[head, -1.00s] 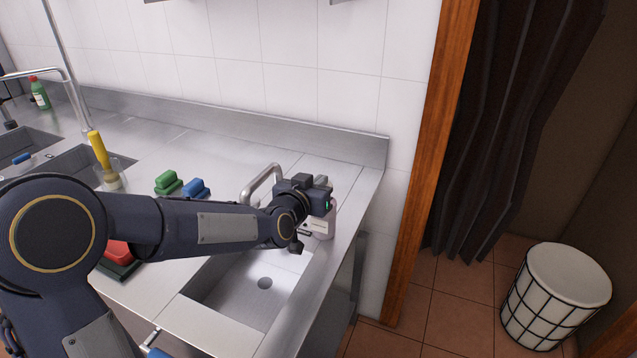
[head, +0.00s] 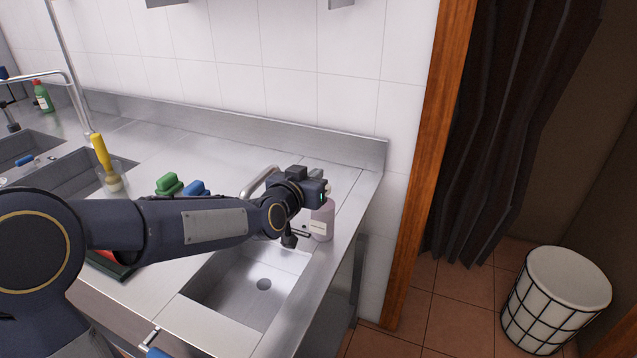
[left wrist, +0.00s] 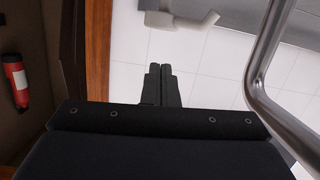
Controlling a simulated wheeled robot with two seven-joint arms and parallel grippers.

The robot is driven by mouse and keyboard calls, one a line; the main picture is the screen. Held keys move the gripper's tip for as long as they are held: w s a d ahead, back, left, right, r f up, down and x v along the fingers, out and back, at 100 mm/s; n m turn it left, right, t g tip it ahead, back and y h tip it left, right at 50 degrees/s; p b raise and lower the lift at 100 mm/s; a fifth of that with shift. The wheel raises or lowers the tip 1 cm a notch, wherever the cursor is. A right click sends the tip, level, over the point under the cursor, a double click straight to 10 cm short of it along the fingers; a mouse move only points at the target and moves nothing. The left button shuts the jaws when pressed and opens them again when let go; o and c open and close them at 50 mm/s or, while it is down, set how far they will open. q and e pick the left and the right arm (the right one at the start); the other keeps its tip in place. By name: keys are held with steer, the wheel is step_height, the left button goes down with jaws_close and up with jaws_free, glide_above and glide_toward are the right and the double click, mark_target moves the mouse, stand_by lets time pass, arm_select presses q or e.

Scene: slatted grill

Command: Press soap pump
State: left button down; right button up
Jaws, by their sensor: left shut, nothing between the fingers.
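The soap bottle (head: 322,222), pale pinkish with a light label, stands upright on the steel counter by the right sink's back right corner. My left gripper (head: 322,191) is at the height of the bottle's top and partly hides the pump. In the left wrist view its two dark fingers (left wrist: 160,69) are shut together and empty. Whether the gripper touches the bottle in the head view cannot be told. My right gripper is not in view.
A curved metal faucet (head: 260,181) stands just left of the gripper, and also shows close by in the left wrist view (left wrist: 262,80). Green (head: 169,184) and blue (head: 195,188) brushes lie on the counter. The sink basin (head: 245,290) is empty.

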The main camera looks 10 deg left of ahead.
arm_select(q)
steer(key=v, duration=0.9)
steer(key=shift+f, duration=0.2)
steer(key=shift+s+a, duration=0.1)
